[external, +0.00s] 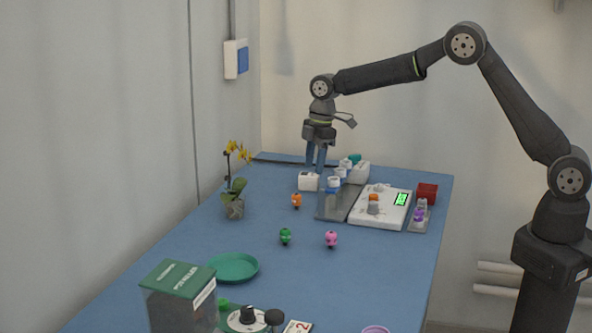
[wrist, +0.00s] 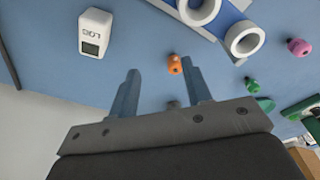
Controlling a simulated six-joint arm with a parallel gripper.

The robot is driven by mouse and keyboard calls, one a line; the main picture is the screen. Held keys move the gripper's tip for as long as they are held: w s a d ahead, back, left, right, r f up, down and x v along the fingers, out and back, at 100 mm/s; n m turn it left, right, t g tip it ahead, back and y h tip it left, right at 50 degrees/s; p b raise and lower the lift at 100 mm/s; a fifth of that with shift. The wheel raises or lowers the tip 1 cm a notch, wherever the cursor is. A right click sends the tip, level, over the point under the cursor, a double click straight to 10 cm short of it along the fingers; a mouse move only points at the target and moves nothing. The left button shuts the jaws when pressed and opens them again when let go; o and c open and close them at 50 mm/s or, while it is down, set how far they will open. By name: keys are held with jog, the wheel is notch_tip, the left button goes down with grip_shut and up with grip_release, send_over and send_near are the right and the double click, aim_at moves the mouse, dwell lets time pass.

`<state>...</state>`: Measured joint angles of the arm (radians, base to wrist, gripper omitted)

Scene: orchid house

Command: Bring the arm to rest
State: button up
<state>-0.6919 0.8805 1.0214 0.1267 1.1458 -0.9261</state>
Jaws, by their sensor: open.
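My gripper (external: 316,160) points down over the far part of the blue table (external: 200,258). In the wrist view its two fingers (wrist: 164,95) stand apart with nothing between them. A small orange knobbed piece (external: 297,201) lies on the table below it; it also shows beyond the fingertips in the wrist view (wrist: 174,64). A white box with a small display (external: 308,181) stands close under the gripper, and in the wrist view it is at upper left (wrist: 95,33). The arm reaches out from its base at the right, with the elbow raised.
A potted yellow orchid (external: 235,185) stands left. A grey rack with white cups (external: 334,203), a white device with a green display (external: 380,208) and a red box (external: 427,193) are right. Green (external: 285,236) and pink (external: 331,239) pieces, a green dish (external: 233,267) and a dark-green box (external: 180,297) are nearer.

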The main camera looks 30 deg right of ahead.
jog(key=s+d+r, duration=0.6)
jog(key=d+r, duration=0.6)
jog(key=s+a+f, duration=0.1)
jog(key=a+f, duration=0.1)
jog(key=a, duration=0.1)
jog(key=s+a+f, duration=0.1)
jog(key=a+f, duration=0.1)
jog(key=a, duration=0.1)
jog(key=s+a+f, duration=0.1)
jog(key=a+f, duration=0.1)
jog(key=a, duration=0.1)
jog(key=shift+a, duration=0.25)
jog(key=shift+s+a+f, duration=0.15)
jog(key=shift+a+f, duration=0.2)
jog(key=shift+a, duration=0.3)
